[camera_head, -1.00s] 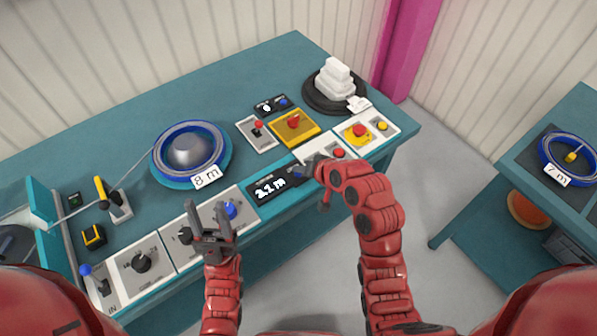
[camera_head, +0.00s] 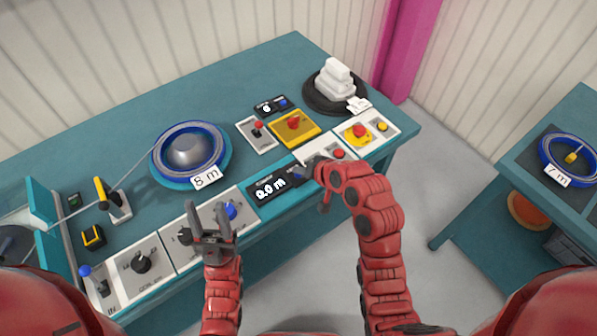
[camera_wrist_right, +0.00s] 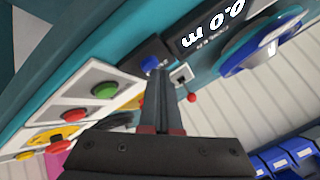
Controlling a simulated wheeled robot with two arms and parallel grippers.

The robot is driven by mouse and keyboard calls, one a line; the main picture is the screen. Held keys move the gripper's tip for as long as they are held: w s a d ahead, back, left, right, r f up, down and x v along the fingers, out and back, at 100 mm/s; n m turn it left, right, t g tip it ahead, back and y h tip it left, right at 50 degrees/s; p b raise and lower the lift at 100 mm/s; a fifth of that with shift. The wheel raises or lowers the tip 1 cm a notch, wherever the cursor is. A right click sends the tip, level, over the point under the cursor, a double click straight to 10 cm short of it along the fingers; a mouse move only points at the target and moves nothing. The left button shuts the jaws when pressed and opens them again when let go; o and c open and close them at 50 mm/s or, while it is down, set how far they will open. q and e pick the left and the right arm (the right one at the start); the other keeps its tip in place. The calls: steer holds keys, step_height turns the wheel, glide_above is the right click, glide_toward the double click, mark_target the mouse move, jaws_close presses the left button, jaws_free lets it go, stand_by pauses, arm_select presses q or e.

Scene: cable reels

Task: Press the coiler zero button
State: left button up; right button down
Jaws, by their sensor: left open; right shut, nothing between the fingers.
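The coiler length display (camera_head: 270,188) on the front edge of the bench reads 0.0 m; it also shows in the right wrist view (camera_wrist_right: 214,28). A small blue button (camera_head: 298,173) sits at its right end and shows in the right wrist view (camera_wrist_right: 150,64). My right gripper (camera_head: 308,171) is shut and empty, its tips right at the blue button. In the right wrist view the closed tips (camera_wrist_right: 157,75) lie just below the button; whether they touch it I cannot tell. My left gripper (camera_head: 211,213) is open and empty over the blue-knob panel.
A blue reel (camera_head: 188,150) tagged 8 m sits on the bench. Panels with a red button (camera_head: 338,153), a yellow-based emergency button (camera_head: 358,131) and a red lever (camera_head: 293,122) lie close by. White blocks (camera_head: 335,82) stand on a dark disc behind.

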steer(key=shift+r, duration=0.6)
steer(key=shift+r, duration=0.15)
step_height(320, 180, up, 5)
steer(key=p, duration=0.2)
steer(key=shift+p, duration=0.3)
steer(key=shift+w, duration=0.1)
stand_by(0.4)
